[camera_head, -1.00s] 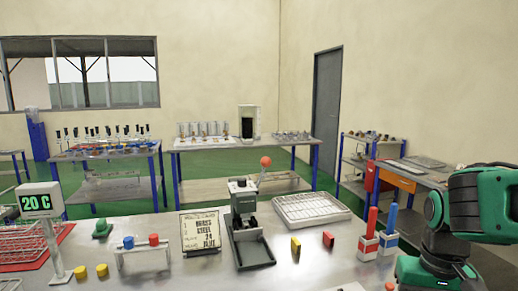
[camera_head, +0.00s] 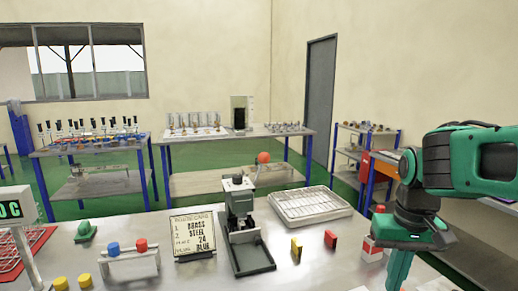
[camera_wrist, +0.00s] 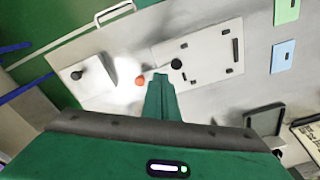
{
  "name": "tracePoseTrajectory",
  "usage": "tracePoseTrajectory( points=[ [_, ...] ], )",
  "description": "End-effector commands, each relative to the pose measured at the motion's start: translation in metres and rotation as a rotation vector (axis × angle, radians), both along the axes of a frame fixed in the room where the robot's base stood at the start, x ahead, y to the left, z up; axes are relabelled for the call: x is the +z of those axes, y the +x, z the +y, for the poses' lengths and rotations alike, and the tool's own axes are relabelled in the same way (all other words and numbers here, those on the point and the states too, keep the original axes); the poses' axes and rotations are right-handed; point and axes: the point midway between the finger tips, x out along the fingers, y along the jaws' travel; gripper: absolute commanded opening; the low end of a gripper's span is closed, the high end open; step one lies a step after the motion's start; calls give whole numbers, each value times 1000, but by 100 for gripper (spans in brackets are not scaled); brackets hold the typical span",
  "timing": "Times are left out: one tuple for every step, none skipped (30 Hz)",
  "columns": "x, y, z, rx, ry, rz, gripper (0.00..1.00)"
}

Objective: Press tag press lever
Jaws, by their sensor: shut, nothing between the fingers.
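The tag press (camera_head: 239,205), a grey and dark upright device with a dark tray in front, stands mid-table in the head view. An orange-red ball (camera_head: 263,158), apparently its lever knob, shows above and right of it on a thin rod. My gripper hangs at the right of the head view, its lower end cut off by the picture's bottom edge and clear of the press. In the wrist view my gripper (camera_wrist: 161,78) is shut and empty. A small orange-red round thing (camera_wrist: 140,80) shows just left of the fingertips there; its distance is unclear.
A wire-like tray (camera_head: 310,204) lies right of the press. Yellow (camera_head: 296,247) and red (camera_head: 330,239) blocks stand nearer, with a red and white holder (camera_head: 372,248) beside my arm. A lettered sign (camera_head: 194,236) stands left of the press.

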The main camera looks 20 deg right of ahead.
Motion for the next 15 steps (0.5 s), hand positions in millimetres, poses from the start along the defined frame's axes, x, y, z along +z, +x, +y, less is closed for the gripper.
tracePoseTrajectory(
  points=[
    [20, 28, 0, 39, -18, -28, 0],
    [33, 45, 1, 64, -28, -45, 0],
    [51, 69, 4, 100, -42, -71, 0],
    [65, 87, 7, 129, -51, -91, 0],
    [79, 105, 12, 159, -59, -110, 0],
    [98, 129, 19, 198, -70, -138, 0],
    [112, 146, 26, 229, -78, -159, 0],
    [126, 163, 33, 260, -84, -179, 0],
    [145, 184, 44, 301, -92, -207, 0],
    [158, 200, 53, 332, -97, -227, 0],
    [172, 215, 63, 364, -101, -249, 0],
    [190, 234, 76, 404, -107, -276, 0],
    [203, 247, 87, 434, -110, -297, 0],
    [214, 259, 98, 463, -111, -315, 0],
    [230, 273, 112, 499, -114, -341, 0]
  ],
)
